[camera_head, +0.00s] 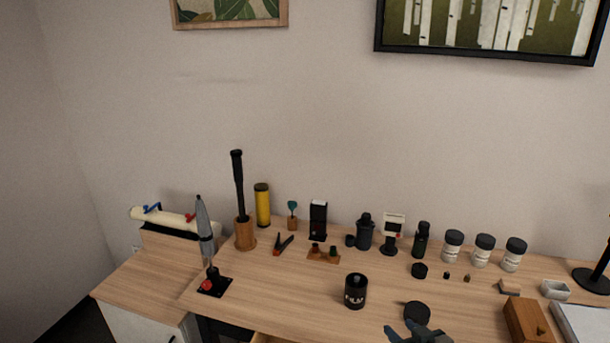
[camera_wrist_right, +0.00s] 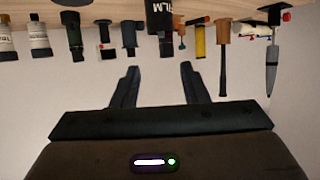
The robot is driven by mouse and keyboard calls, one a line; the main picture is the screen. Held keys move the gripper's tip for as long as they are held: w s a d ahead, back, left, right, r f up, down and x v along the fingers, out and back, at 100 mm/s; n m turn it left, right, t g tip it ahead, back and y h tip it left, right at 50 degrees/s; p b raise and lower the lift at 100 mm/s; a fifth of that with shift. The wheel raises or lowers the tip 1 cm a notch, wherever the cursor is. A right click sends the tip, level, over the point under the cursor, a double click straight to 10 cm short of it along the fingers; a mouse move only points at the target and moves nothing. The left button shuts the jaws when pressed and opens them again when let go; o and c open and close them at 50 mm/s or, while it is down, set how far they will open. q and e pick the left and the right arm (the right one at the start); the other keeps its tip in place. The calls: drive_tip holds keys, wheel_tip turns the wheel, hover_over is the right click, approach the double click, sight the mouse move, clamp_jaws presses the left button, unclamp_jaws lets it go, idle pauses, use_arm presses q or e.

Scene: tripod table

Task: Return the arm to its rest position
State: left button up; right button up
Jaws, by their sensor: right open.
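My right gripper (camera_head: 412,333) shows at the bottom edge of the head view, near the table's front, with only its tip part in frame. In the right wrist view the same gripper (camera_wrist_right: 159,69) has its two dark fingers spread apart with nothing between them. The wrist picture is upside down, with the table (camera_wrist_right: 110,13) along its top. My left gripper is in neither view.
A black film canister (camera_head: 355,291) and a black round lid (camera_head: 417,312) are closest to the gripper. A wooden box (camera_head: 527,320) stands to the right. Several bottles and tools line the table's back. Bare wood lies left of the canister.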

drive_tip(key=s+d+f+m+g+h, duration=0.1)
drive_tip(key=s+d+f+g, duration=0.15)
drive_tip(key=s, duration=0.75)
drive_tip(key=s+d+f+g+h, duration=0.15)
drive_tip(key=s+f+g, duration=0.25)
drive_tip(key=s, duration=0.6)
drive_tip(key=s+d+f+m+g+h, duration=0.1)
drive_tip(key=s+d+f+g+h, duration=0.15)
drive_tip(key=s, duration=0.75)
wheel_tip(320, 180, down, 30)
drive_tip(key=d+g, duration=0.2)
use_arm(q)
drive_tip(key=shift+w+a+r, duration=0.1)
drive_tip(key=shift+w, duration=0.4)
use_arm(e)
drive_tip(key=s+d+f+y, duration=0.1)
drive_tip(key=s+f, duration=1.7)
drive_tip(key=f, duration=0.2)
drive_tip(key=shift+s+g, duration=0.4)
drive_tip(key=shift+f, duration=0.1)
